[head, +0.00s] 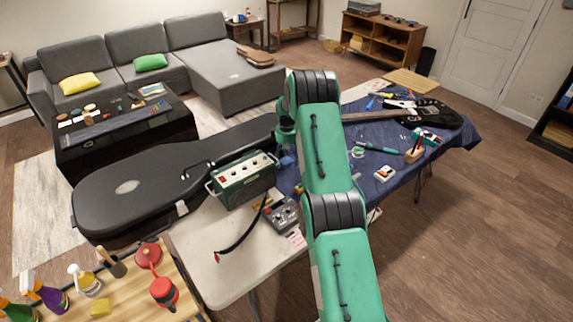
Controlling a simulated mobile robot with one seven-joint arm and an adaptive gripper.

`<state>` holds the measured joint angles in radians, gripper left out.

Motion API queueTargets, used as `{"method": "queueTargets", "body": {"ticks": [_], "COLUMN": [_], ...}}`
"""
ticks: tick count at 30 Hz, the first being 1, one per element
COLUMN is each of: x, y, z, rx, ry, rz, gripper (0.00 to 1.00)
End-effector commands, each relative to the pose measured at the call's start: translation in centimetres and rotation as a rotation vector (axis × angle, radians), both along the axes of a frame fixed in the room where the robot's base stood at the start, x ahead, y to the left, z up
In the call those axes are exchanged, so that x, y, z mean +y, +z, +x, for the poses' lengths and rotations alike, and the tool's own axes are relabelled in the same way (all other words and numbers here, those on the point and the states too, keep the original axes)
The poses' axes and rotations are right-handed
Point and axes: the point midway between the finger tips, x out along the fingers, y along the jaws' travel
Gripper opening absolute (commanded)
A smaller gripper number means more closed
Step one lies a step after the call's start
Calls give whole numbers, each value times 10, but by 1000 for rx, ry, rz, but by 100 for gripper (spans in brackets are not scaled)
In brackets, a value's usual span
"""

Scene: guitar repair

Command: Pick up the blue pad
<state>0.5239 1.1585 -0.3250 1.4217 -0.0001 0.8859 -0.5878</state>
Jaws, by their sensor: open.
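A small blue patch (287,161), which may be the blue pad, shows on the table just left of my arm, near the corner of the dark blue cloth. It is small and partly hidden. My gripper (286,150) points down just above or beside this patch, between the green amplifier box and my arm. The gripper is open. Its fingertips are too small and too covered to make out, and I cannot tell whether they touch the patch.
The black guitar case (135,190) and green amplifier box (243,180) stand left of my gripper. A grey pedal (282,214) with a cable lies in front. Right of my arm, the blue cloth (385,160) carries a dark guitar (432,117) and several tools.

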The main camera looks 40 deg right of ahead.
Motion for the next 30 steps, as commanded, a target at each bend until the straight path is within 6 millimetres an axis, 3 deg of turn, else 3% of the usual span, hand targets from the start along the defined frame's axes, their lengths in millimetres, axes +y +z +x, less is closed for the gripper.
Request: {"method": "queueTargets", "body": {"ticks": [13,14,19,30], "x": [0,0,0,0], "y": [1,1,1,1], "z": [0,0,0,0], "rx": [0,0,0,0], "ry": [0,0,0,0], "rz": [0,0,0,0], "gripper": [69,67,33,31]}}
